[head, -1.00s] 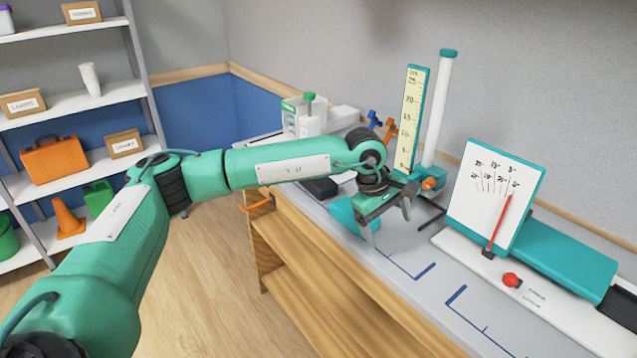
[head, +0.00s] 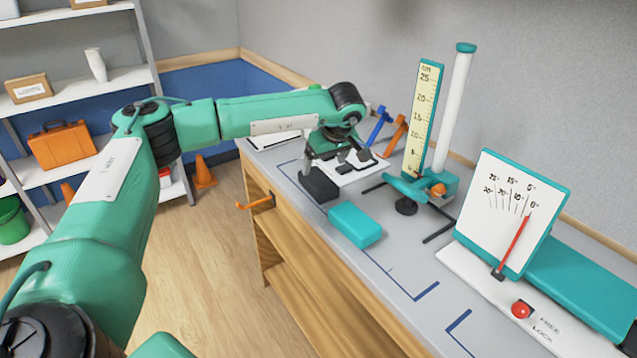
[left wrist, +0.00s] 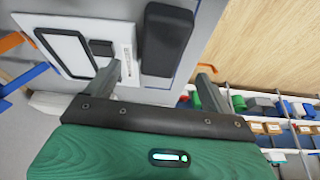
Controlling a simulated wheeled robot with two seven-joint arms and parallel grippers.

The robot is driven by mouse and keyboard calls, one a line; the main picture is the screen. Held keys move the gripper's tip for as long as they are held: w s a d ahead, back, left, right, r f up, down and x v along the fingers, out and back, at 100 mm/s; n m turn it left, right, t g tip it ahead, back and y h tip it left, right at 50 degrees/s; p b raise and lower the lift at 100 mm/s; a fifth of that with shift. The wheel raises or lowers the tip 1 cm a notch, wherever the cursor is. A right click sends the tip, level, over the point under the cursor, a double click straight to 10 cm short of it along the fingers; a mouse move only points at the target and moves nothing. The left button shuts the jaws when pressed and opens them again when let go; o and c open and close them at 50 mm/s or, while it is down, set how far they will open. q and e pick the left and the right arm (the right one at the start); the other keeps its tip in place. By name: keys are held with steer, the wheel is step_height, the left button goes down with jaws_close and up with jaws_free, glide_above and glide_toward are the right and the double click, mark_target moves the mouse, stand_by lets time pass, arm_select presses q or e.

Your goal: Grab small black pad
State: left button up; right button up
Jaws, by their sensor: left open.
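A black block (head: 320,185) lies on the grey bench top, near its front edge. In the left wrist view the black block (left wrist: 167,40) shows long, with rounded corners, ahead of the gap between my fingers. A smaller black pad (left wrist: 100,47) sits beside it on a white plate, just beyond the left fingertip. In the head view I cannot pick out this smaller pad clearly near the gripper. My left gripper (head: 337,162) is open and empty, pointing down above the black block and white plate; it also shows in the left wrist view (left wrist: 155,74). My right gripper is not in view.
A teal block (head: 355,224) lies nearer on the bench. A ruler stand (head: 423,120) with a white post (head: 453,110) stands right of the gripper. Blue and orange clamps (head: 378,125) stand behind. A tilted dial board (head: 508,205) is at right.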

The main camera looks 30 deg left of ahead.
mark_target(318, 179)
arm_select(q)
steer(key=shift+w+a+f, duration=0.15)
steer(key=shift+a+f, duration=0.1)
steer(key=shift+f, duration=0.4)
steer(key=x, duration=0.2)
steer(key=p+x, duration=0.1)
steer(key=x, duration=0.1)
steer(key=shift+a+f, duration=0.25)
steer(key=shift+f, duration=0.35)
steer(key=shift+c, duration=1.3)
steer(key=c, duration=0.7)
steer(key=shift+c, duration=0.5)
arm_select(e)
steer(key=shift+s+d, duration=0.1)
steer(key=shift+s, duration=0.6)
arm_select(q)
steer(key=shift+r, duration=0.1)
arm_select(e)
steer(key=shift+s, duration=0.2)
